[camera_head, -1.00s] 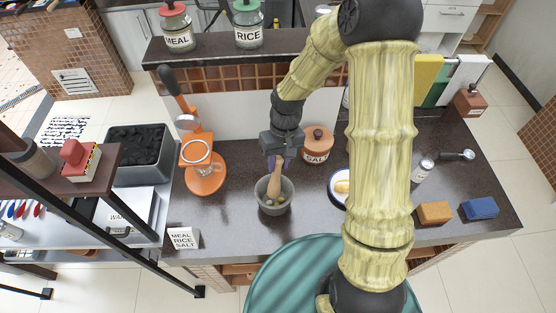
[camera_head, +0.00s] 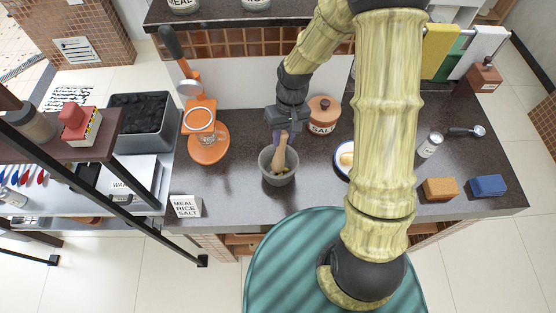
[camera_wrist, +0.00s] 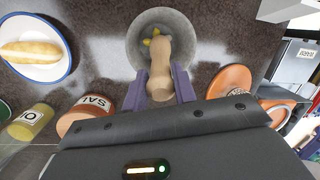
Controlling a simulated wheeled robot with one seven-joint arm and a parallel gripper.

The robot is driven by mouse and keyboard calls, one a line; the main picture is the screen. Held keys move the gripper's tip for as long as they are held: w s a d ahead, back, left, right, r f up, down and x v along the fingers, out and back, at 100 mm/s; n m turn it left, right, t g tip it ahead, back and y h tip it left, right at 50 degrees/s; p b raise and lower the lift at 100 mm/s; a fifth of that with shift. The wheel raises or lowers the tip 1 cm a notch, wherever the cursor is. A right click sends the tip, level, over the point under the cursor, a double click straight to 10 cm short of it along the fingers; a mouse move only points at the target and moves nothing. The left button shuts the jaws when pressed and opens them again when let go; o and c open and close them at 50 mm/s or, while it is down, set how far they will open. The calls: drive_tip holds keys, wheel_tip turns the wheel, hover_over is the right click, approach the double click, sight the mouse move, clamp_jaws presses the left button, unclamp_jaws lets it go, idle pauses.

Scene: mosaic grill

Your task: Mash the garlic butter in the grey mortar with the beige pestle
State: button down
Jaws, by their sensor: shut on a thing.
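The grey mortar (camera_head: 278,178) stands on the dark counter; it also shows in the wrist view (camera_wrist: 140,34). Several yellow lumps of garlic butter (camera_wrist: 152,38) lie inside it, partly hidden by the pestle. The beige pestle (camera_head: 279,152) leans slightly, its lower end inside the mortar; it shows in the wrist view (camera_wrist: 158,65) too. My gripper (camera_wrist: 158,88) is shut on the pestle's upper end, its two purple fingers on either side. In the head view my gripper (camera_head: 283,135) is just above the mortar. Whether the pestle touches the bottom is hidden.
An orange stand with a glass vessel (camera_head: 209,148) is left of the mortar. The salt jar (camera_head: 322,118) is behind right. A white plate with a bread roll (camera_wrist: 38,72) is to the right in the head view. A label card (camera_head: 186,207) stands at the front left.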

drive_tip(key=shift+f, duration=0.35)
drive_tip(key=shift+s+p+v, duration=0.1)
drive_tip(key=shift+p+v, duration=0.4)
drive_tip(key=shift+v, duration=0.15)
drive_tip(key=shift+s+p+v, duration=0.15)
drive_tip(key=shift+p+v, duration=0.35)
drive_tip(key=shift+v, duration=0.15)
drive_tip(key=shift+a, duration=0.15)
drive_tip(key=shift+w+b+x, duration=0.2)
drive_tip(key=shift+b+x, duration=0.7)
drive_tip(key=shift+x, duration=0.3)
